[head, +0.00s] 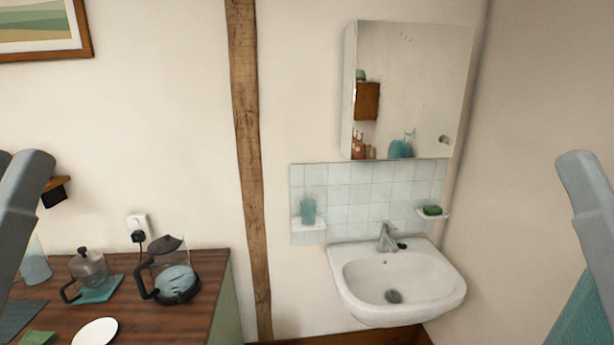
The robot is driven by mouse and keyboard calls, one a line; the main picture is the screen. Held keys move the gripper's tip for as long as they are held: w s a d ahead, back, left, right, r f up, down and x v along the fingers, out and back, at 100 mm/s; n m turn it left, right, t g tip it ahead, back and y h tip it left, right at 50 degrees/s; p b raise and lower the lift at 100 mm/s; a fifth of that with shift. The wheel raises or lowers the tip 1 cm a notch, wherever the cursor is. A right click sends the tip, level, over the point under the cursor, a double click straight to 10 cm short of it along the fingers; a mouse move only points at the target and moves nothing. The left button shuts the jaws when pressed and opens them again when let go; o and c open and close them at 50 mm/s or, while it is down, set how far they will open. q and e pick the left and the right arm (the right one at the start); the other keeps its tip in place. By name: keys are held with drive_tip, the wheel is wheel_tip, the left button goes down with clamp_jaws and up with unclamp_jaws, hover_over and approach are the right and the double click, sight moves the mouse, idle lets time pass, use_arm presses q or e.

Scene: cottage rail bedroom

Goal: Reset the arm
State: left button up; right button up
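Grey links of my arms show at the left and right edges of the head view. Neither gripper is in view, so I cannot see whether they are open or shut or hold anything. The left arm link stands in front of the left end of the wooden counter (135,268). The right arm link is in front of the plain right wall and touches nothing that I can see.
On the counter stand a glass kettle (172,280), a glass teapot (88,268) on a teal mat and a white plate (95,332). A white sink (395,275) hangs right of the wooden post (247,150), below a mirror cabinet (412,90). A teal towel (585,312) hangs lower right.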

use_arm(q)
wheel_tip(320, 180, up, 16)
drive_tip(key=p, duration=1.3)
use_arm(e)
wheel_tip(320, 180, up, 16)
use_arm(q)
wheel_tip(320, 180, down, 51)
drive_tip(key=b, duration=5.2)
drive_tip(key=shift+f, duration=0.15)
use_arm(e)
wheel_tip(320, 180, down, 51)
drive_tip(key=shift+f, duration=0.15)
